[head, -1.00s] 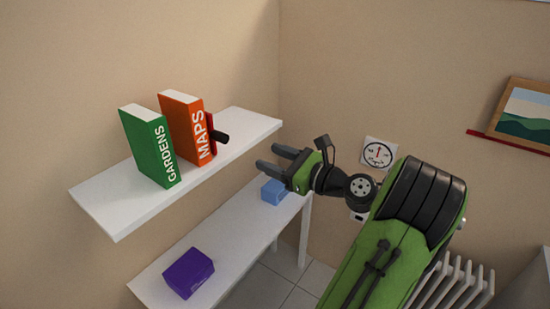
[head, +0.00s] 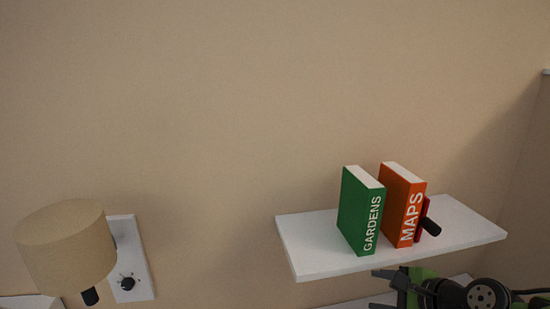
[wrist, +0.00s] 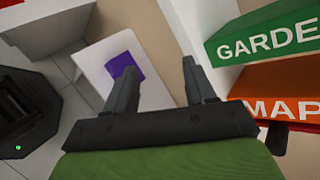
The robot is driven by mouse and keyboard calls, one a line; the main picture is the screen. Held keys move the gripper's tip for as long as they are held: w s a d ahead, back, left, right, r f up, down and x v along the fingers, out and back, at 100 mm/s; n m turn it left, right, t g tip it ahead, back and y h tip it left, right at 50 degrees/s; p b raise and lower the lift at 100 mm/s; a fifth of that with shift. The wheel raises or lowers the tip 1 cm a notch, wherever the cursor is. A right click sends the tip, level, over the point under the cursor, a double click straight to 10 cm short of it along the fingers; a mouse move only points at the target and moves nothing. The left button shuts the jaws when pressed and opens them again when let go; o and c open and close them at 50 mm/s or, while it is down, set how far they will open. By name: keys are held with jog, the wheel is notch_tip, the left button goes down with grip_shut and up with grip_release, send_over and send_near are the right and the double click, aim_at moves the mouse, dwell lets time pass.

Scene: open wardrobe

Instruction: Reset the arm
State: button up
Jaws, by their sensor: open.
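My gripper (head: 383,284) is at the lower right of the head view, in front of and below the white wall shelf (head: 320,262). In the wrist view my gripper (wrist: 162,88) has its two dark fingers apart, with nothing between them. A green GARDENS book (head: 358,212) and an orange MAPS book (head: 402,204) stand upright on the shelf. The green book (wrist: 265,35) and the orange book (wrist: 275,85) also show at the right of the wrist view, apart from the fingers. Most of my arm is outside the head view.
A red item with a black knob (head: 431,227) sits beside the orange book. A lamp with a beige shade (head: 66,248) and a white wall panel with a dial (head: 128,282) are at the left. A purple box (wrist: 125,64) lies on a lower white surface. The wall between is bare.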

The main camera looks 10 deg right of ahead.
jog(key=s+a+n+g+h, duration=0.1)
jog(key=s+a+n+g, duration=0.1)
jog(key=s+a+n, duration=0.3)
jog(key=s+a+n+g+h, duration=0.1)
jog(key=s+a+n+g, duration=0.1)
jog(key=a+n, duration=0.45)
jog(key=s+a+n+h, duration=0.1)
jog(key=s+a+n, duration=0.1)
jog(key=s+n, duration=0.6)
jog(key=s, duration=0.3)
jog(key=shift+n+h, duration=0.35)
jog(key=shift+h, duration=0.05)
jog(key=shift+a, duration=0.15)
